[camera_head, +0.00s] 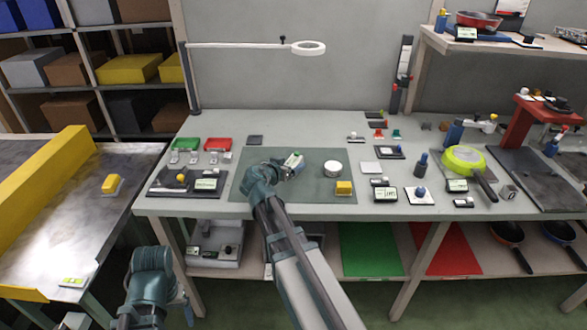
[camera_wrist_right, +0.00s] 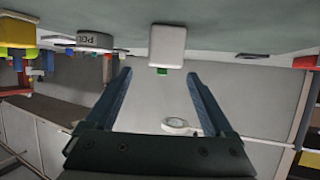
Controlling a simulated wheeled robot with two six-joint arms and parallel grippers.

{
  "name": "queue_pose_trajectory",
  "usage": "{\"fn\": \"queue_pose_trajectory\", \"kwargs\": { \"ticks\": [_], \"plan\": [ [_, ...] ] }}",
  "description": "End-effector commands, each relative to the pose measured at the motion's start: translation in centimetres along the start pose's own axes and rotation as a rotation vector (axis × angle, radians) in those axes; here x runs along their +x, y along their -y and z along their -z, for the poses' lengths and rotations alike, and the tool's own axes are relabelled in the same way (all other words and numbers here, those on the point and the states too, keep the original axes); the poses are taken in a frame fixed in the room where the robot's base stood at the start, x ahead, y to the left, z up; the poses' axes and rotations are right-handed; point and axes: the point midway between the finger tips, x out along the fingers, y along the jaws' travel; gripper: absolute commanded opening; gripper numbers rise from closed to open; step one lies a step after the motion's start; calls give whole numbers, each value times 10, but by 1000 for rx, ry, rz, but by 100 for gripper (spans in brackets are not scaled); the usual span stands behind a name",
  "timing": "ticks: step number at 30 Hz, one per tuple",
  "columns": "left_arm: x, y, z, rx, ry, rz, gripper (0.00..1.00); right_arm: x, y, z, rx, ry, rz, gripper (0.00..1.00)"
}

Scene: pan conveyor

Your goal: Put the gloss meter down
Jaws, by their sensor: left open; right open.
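A small white device with a green part (camera_head: 293,160), which I take for the gloss meter, stands on the grey-green mat (camera_head: 310,192) on the workbench. In the right wrist view, where the picture is upside down, the white device (camera_wrist_right: 167,45) rests against the mat, just beyond my fingertips and between their lines. My right gripper (camera_head: 284,168) is open, with nothing between its fingers (camera_wrist_right: 160,80); its arm hides part of the mat. My left gripper (camera_head: 162,308) is open, low in front of the bench at the lower left.
Several small instruments and a yellow-green pan (camera_head: 463,159) fill the right side. A ring lamp (camera_head: 308,48) hangs over the bench.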

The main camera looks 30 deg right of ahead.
Motion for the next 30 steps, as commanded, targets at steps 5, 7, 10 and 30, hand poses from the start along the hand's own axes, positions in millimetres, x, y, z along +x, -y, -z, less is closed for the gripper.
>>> {"fn": "queue_pose_trajectory", "kwargs": {
  "ticks": [5,7,10,30],
  "plan": [
    [4,0,0,0,0,0,82,8,2,-2,0,0,-1,88],
    [9,-1,0,0,0,0,82,16,3,-3,0,0,-1,88],
    [16,-2,1,0,0,0,82,31,6,-5,0,-1,0,88],
    [22,-2,1,0,0,0,82,51,5,-3,0,0,1,39]
  ]
}}
